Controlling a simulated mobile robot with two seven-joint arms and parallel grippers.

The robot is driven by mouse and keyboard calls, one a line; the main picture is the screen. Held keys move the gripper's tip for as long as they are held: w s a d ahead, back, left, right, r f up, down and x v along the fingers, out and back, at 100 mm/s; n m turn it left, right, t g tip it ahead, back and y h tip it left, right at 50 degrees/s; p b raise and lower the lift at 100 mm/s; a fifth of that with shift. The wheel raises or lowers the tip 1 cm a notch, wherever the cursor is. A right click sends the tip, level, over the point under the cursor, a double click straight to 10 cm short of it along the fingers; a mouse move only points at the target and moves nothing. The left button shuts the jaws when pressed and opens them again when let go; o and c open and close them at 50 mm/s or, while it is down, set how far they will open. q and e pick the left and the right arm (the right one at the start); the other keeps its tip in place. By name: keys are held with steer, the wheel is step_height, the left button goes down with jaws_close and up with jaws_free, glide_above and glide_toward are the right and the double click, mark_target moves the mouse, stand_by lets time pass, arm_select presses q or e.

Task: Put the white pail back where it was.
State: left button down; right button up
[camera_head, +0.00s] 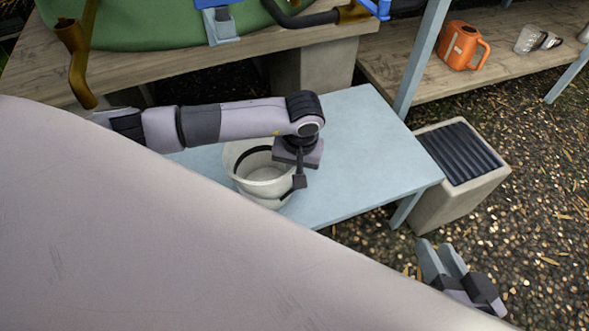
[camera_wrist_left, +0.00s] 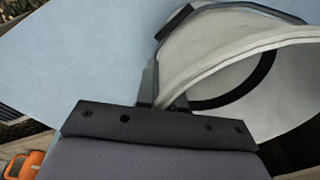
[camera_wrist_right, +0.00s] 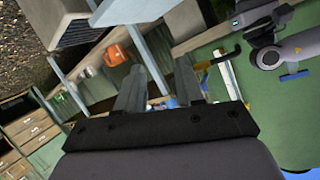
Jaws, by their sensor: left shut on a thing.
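The white pail (camera_head: 262,186) is upright or nearly so over the light blue table (camera_head: 362,150) near its front edge. It also shows in the left wrist view (camera_wrist_left: 205,45), with a dark band and a dark handle. My left gripper (camera_head: 299,178) is shut on the pail's rim at its right side in the head view. I cannot tell whether the pail's base touches the table, since my right arm hides part of that area. My right gripper (camera_head: 441,258) is empty, its fingers apart, off the table's right front side.
A planter-like bin with a dark ribbed top (camera_head: 460,155) stands right of the table. An orange watering can (camera_head: 462,46) and a clear jug (camera_head: 527,40) stand on a wooden shelf behind. The table's right part is clear.

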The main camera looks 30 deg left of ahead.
arm_select(q)
steer(key=shift+f, duration=0.15)
steer(key=c, duration=1.3)
jaws_free()
steer(key=shift+o, duration=0.2)
